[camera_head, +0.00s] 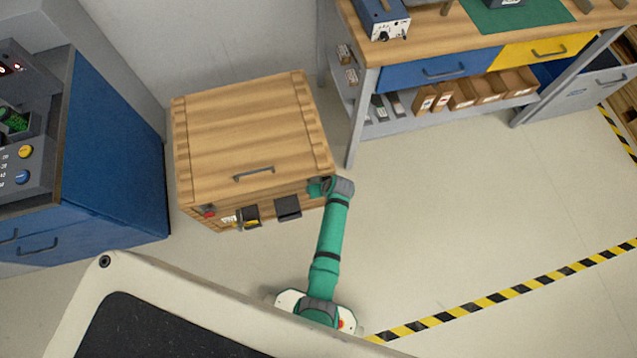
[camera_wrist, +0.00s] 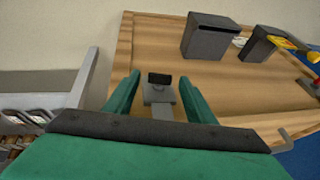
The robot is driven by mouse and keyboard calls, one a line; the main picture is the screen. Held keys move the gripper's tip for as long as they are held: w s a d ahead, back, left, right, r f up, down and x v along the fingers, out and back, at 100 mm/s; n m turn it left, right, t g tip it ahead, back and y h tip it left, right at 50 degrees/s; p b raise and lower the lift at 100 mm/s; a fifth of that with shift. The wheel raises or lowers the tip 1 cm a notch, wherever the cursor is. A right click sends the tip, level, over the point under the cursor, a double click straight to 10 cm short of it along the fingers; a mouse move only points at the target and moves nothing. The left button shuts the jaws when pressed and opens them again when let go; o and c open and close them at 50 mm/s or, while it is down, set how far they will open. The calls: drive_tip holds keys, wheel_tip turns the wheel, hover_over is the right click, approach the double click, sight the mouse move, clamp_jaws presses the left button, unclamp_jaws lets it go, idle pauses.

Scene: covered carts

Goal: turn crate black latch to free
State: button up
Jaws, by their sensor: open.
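The wooden crate (camera_head: 250,125) stands on the floor with its lid down, and its front also shows in the wrist view (camera_wrist: 225,75). The black latch (camera_wrist: 159,79), a small black tab on a grey mount, is on the crate near one end. My gripper (camera_wrist: 160,92) is open, with one green finger on each side of the latch. I cannot tell whether the fingers touch it. In the head view my gripper (camera_head: 321,187) is at the crate's front right corner and hides the latch. A red latch (camera_head: 208,212) shows at the front left.
Two dark boxes (camera_head: 287,207) (camera_head: 247,216) stick out from the crate front. A grey handle (camera_head: 254,173) is on the lid. A blue cabinet (camera_head: 115,150) stands left, a workbench (camera_head: 440,50) behind right. The floor to the right is clear, with striped tape.

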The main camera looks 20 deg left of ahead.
drive_tip(key=c, duration=1)
drive_tip(key=shift+s+a+t+h, duration=0.15)
drive_tip(key=shift+t+h, duration=0.25)
drive_tip(key=shift+h, duration=0.2)
drive_tip(key=shift+c, duration=0.2)
drive_tip(key=o, duration=1)
drive_tip(key=shift+o, duration=0.2)
drive_tip(key=v, duration=1)
drive_tip(key=shift+r, duration=0.4)
drive_tip(key=shift+s, duration=0.15)
